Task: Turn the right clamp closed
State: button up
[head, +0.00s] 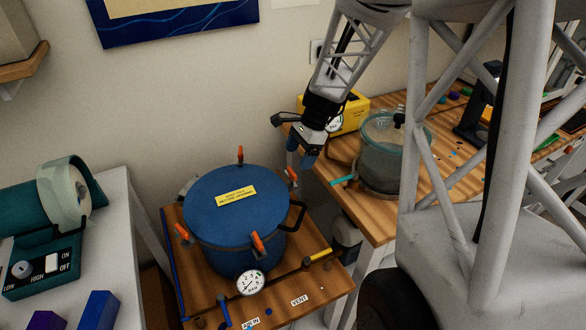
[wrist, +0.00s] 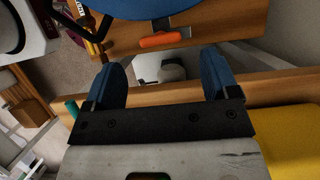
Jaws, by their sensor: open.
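The blue pressure pot (head: 234,208) stands lidded on a wooden stand, with several orange-handled clamps around its rim. The right clamp (head: 292,177) is on the pot's right rim. In the wrist view an orange clamp handle (wrist: 160,40), apparently the same one, lies crosswise just beyond my fingertips, beside the pot's edge (wrist: 125,8). My gripper (head: 300,153) is open above and just behind the right clamp. In the wrist view its blue fingers (wrist: 165,76) are wide apart with nothing between them, not touching the handle. Whether the clamp is fastened I cannot tell.
Other clamps sit at the back (head: 240,154), front (head: 257,243) and left (head: 182,231) of the rim. A pressure gauge (head: 250,283) is in front. A workbench with a yellow box (head: 352,113) and a clear lidded chamber (head: 386,155) is close on the right.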

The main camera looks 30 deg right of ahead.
aim_at(292, 170)
jog(key=shift+x, duration=2.65)
jog(key=c, duration=0.9)
